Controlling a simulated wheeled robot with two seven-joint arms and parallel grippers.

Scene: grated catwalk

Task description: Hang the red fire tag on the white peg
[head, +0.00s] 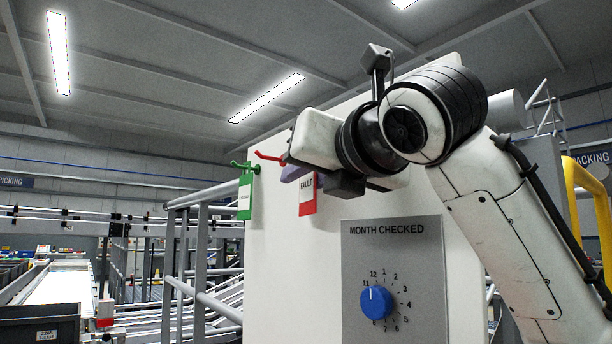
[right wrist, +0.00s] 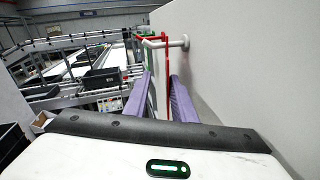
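The red tag (head: 307,193), with a white label reading FAULT, hangs upright beside the white panel (head: 275,280) in the head view. The right wrist view shows the tag edge-on (right wrist: 168,85) between the purple fingers of my right gripper (right wrist: 161,78). A gap shows beside it, so the fingers look open around it. The white peg (right wrist: 183,41) sticks out from the panel; the tag's top crosses it, but whether it is hooked on I cannot tell. In the head view my right gripper (head: 296,174) hides this peg. My left gripper is not in view.
A red peg (head: 268,156) is just left of my right gripper. A green peg (head: 240,165) further left carries a green tag (head: 245,197). A plate with a blue knob (head: 376,302) is below right. Grey railings (head: 195,260) stand left of the panel.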

